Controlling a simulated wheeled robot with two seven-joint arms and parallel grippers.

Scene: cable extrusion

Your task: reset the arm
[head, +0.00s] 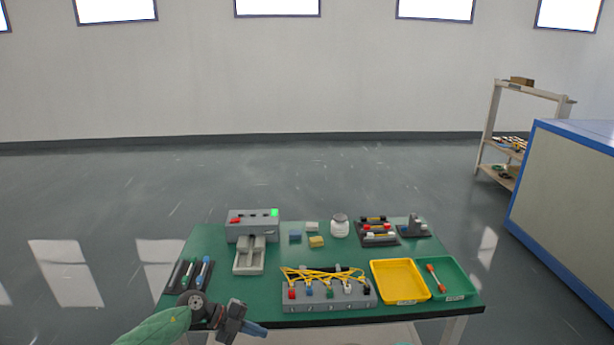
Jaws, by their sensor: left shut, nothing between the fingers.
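My left gripper (260,330) shows at the bottom of the head view, with its green forearm coming in from the lower left. It is at the near-left edge of the green-topped table (210,240), left of the grey connector block. Its blue-grey fingers point right and are shut, with nothing held. My right gripper is not in view.
A grey machine (252,226) stands at the back left of the table. The grey block (330,295) carries yellow cables (322,275). A yellow tray (400,282) and a green tray (455,286) with a red-ended piece stand at right. A pen holder (178,277) is at left.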

